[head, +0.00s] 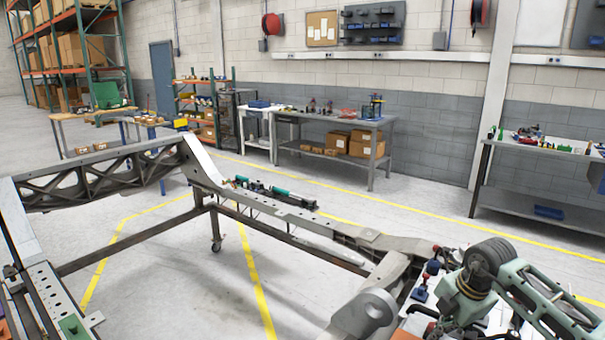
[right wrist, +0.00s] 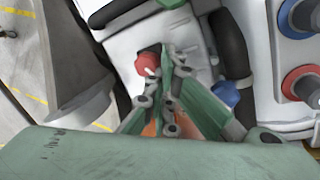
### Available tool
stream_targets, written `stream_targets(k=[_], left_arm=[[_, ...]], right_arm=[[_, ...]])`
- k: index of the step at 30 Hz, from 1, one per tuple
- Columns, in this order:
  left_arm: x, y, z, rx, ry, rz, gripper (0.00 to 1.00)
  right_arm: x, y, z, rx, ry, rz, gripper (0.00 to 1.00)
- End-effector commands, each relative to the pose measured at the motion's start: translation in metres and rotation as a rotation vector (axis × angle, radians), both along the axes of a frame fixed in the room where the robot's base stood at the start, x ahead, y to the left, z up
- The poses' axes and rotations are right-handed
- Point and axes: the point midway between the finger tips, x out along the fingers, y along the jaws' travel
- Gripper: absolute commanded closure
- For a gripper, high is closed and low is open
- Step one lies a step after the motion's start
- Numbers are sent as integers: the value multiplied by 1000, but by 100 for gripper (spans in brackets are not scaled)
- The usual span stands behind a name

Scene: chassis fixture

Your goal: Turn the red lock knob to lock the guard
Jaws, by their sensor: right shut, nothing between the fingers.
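In the right wrist view a red knob (right wrist: 148,64) sits on a white panel (right wrist: 110,48), just left of my right gripper (right wrist: 173,50). The green fingers are shut with nothing between them. Their tips are beside the knob and overlap its right edge in the picture; I cannot tell whether they touch it. In the head view my right arm comes in at the lower right, and its fingertips are not clearly visible. A small red knob (head: 433,267) shows left of that arm; I cannot tell if it is the same one. My left gripper is out of view.
Another red knob (right wrist: 302,84) and a blue knob (right wrist: 302,16) stand at the right of the wrist view. A smaller blue knob (right wrist: 227,95) is close right of the fingers.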

Motion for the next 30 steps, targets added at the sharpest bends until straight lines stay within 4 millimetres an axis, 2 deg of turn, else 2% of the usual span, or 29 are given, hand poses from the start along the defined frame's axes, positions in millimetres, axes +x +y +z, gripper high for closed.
stream_targets(k=[22,26,30], left_arm=[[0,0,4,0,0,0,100],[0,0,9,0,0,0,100],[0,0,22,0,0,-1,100]], right_arm=[[-10,2,-3,1,8,2,100],[-10,2,6,0,7,2,100],[-9,1,24,0,4,0,100]])
